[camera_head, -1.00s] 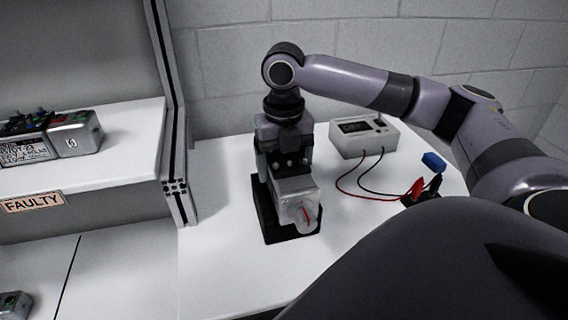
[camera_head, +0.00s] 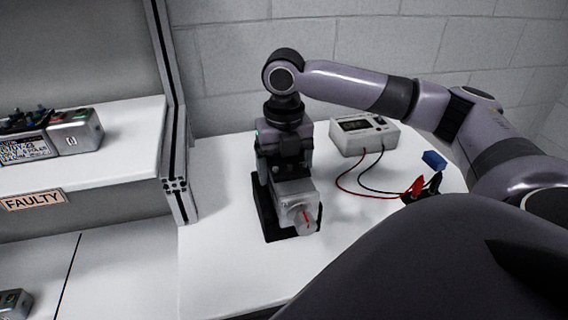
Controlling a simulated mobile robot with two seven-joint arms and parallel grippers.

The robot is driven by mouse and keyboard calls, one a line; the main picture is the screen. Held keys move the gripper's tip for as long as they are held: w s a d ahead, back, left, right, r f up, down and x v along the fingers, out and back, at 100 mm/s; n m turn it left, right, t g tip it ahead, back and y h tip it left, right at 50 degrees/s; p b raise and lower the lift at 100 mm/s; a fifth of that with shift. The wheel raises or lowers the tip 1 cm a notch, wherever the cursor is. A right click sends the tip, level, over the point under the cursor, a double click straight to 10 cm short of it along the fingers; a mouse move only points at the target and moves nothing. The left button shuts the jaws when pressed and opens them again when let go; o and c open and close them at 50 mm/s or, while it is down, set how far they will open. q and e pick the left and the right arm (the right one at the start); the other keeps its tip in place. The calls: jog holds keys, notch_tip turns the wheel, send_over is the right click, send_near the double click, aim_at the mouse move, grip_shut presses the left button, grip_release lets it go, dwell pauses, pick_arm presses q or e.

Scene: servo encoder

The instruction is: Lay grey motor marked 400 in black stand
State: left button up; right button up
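The grey motor (camera_head: 296,196) lies lengthwise at the black stand (camera_head: 265,212) on the white table, its round end with a red mark facing me. A 400 marking cannot be read. My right gripper (camera_head: 288,172) points down over the rear of the motor and appears shut on it; its fingertips are mostly hidden. The stand shows beside and below the motor, but I cannot tell whether the motor fully rests in it. My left gripper is not in view.
A tester box (camera_head: 363,135) with red and black leads stands behind right, near clips (camera_head: 418,187) and a blue block (camera_head: 434,160). The table left of the stand is clear.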

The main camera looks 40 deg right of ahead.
jog(key=shift+f, duration=0.65)
jog(key=o, duration=1.4)
jog(key=shift+f, duration=0.15)
notch_tip(320, 180, up, 8)
jog(key=shift+f, duration=0.2)
